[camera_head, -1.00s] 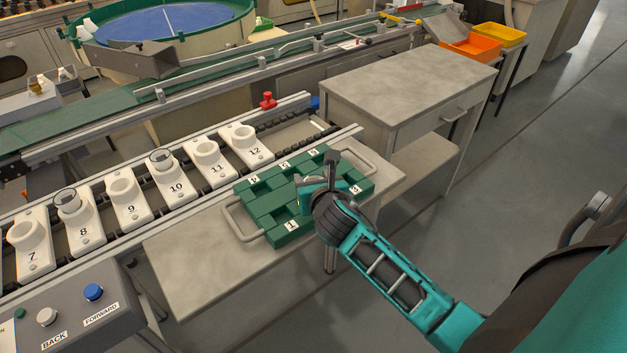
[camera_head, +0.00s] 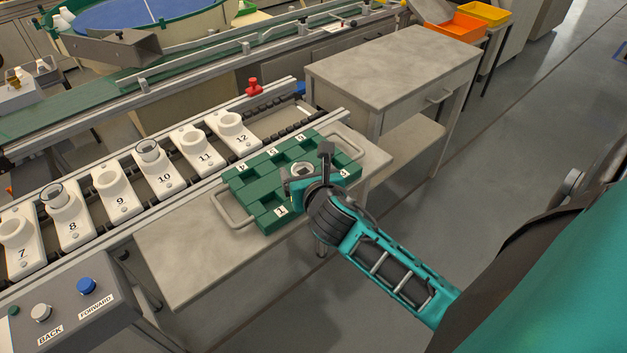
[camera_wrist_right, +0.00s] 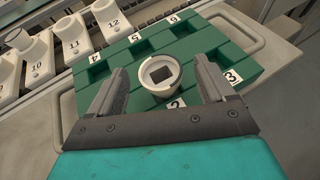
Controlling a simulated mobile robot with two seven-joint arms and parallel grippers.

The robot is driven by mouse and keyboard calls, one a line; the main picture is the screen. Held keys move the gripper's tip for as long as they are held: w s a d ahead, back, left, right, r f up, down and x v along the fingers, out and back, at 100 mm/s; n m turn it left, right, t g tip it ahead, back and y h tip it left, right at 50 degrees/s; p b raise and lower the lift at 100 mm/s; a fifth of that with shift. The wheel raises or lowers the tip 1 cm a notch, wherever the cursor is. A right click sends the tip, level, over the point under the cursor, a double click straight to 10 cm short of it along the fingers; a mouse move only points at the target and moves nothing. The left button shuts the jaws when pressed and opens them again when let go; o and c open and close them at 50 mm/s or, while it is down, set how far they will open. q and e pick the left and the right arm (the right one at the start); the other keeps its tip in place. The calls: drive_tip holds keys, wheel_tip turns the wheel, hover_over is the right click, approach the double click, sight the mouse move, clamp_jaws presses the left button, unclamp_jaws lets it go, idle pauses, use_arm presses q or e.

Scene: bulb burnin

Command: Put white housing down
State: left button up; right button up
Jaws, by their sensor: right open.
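The white housing (camera_wrist_right: 160,75) is a round white cup with a dark square opening. It stands upright in the green tray (camera_wrist_right: 85,75) beside label 2, as the right wrist view shows. In the head view the housing (camera_head: 301,170) shows partly behind my right gripper (camera_head: 309,172). My right gripper (camera_wrist_right: 160,82) is open, with one finger on each side of the housing and visible gaps to it. How deep the housing sits in its pocket is hard to tell. My left gripper is not in view.
The green tray with wire handles lies on a grey table (camera_head: 180,255). Numbered white holders (camera_head: 160,173) stand in a row on the conveyor to the left, some with clear rings. A button box (camera_head: 60,310) is at the front left. A grey cabinet (camera_head: 390,70) stands behind.

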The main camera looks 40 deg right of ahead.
drive_tip(key=v, duration=0.7)
drive_tip(key=s+a+f+m+g+y, duration=0.1)
drive_tip(key=s+a+f+m+y, duration=0.2)
drive_tip(key=m, duration=1.1)
drive_tip(key=s+a+f+m+g+y, duration=0.1)
drive_tip(key=s+a+f+m+y, duration=0.2)
drive_tip(key=m, duration=1.2)
drive_tip(key=s+a+f, duration=0.3)
drive_tip(key=f, duration=0.3)
drive_tip(key=shift+a+f+y+p, duration=0.2)
drive_tip(key=shift+f+y+p, duration=0.1)
drive_tip(key=shift+f+p, duration=0.1)
drive_tip(key=shift+c, duration=0.4)
